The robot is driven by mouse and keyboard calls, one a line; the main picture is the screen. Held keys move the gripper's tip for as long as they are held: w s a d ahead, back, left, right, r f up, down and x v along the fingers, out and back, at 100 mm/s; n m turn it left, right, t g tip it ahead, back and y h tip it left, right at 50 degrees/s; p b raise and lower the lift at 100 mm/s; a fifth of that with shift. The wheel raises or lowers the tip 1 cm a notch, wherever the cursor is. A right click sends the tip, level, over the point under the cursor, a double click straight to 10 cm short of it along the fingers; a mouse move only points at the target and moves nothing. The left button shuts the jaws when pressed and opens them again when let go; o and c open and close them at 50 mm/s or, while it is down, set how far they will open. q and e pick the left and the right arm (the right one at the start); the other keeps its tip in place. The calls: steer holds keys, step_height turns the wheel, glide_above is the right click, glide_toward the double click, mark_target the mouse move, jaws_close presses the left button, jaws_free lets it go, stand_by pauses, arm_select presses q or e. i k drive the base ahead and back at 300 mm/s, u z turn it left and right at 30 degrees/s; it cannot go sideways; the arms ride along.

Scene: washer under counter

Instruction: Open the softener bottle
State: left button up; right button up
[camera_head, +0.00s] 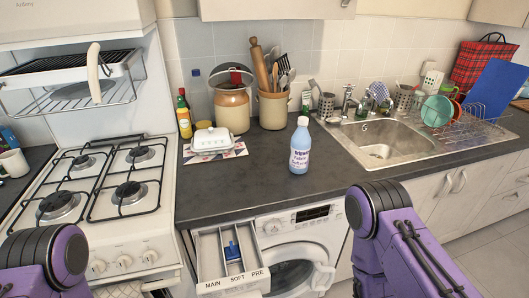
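The softener bottle (300,148) stands upright on the dark worktop, near its front edge and left of the sink. It is light blue with a printed label, and its white cap (302,121) is on top. Nothing is touching it. My two purple arms show only as upper links at the lower left and lower right of the head view. Neither gripper is in view, so I cannot see whether they are open or shut.
Below the worktop, the washer's detergent drawer (230,262) is pulled out, marked MAIN, SOFT and PRE. The washer door (322,277) looks ajar. A butter dish (213,140) and pots stand behind left; the sink (385,145) is right. The worktop around the bottle is clear.

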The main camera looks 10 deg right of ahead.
mark_target(301, 140)
steer(key=u, duration=1.9)
steer(key=k, duration=1.35)
steer(key=z, duration=1.8)
steer(key=i, duration=0.3)
steer(key=u, duration=0.1)
